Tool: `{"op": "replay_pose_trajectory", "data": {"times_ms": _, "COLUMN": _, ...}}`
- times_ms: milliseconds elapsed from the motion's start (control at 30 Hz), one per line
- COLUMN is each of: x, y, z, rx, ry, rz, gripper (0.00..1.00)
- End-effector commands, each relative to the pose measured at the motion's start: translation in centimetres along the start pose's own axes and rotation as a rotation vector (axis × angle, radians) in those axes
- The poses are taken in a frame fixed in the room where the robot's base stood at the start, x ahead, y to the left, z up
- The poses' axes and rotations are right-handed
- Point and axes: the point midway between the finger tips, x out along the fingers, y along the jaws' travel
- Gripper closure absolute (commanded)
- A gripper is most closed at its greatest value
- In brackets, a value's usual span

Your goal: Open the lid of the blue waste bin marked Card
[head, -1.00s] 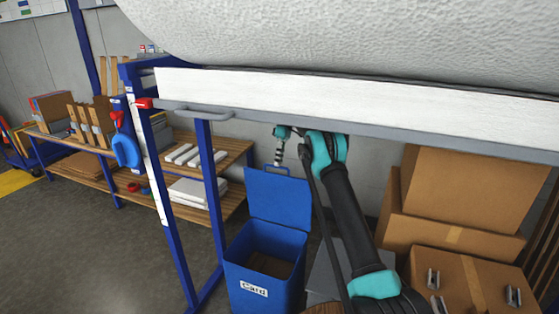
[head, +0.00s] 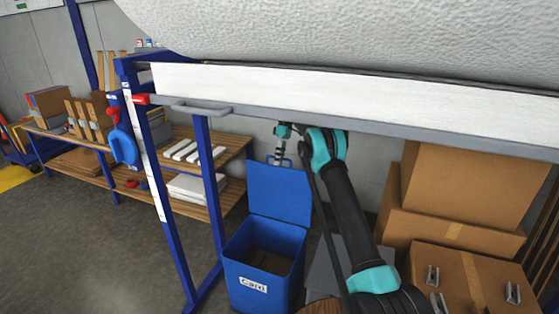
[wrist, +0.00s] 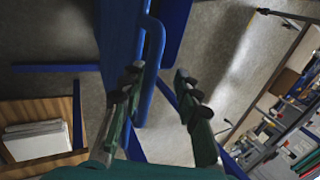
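The blue waste bin (head: 258,275) stands on the floor with a white "Card" label on its front. Its lid (head: 280,195) stands up at the back, and the bin's mouth is open. A blue loop handle (head: 288,160) sits at the lid's top edge. My gripper (head: 279,157) is at this handle, small in the head view. In the wrist view my gripper (wrist: 158,75) has its fingers apart. The handle (wrist: 154,65) lies between them, nearer the left finger; I cannot tell whether they touch.
A white beam on a blue frame (head: 175,215) crosses above the bin. Cardboard boxes (head: 470,200) are stacked to the right. Wooden shelves (head: 205,165) stand behind on the left. Open floor (head: 80,250) lies at the left.

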Motion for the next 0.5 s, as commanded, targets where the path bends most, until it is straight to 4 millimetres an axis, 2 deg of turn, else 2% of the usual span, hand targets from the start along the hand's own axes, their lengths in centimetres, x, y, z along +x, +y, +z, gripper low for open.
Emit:
{"op": "replay_pose_trajectory", "data": {"times_ms": 167, "x": -1.0, "y": -0.6, "z": -0.1, "rx": -0.001, "ry": 0.000, "rz": -0.001, "gripper": 0.68}}
{"op": "replay_pose_trajectory", "data": {"times_ms": 500, "x": -6.5, "y": -3.3, "z": 0.0, "rx": 0.000, "ry": 0.000, "rz": 0.000, "gripper": 0.68}}
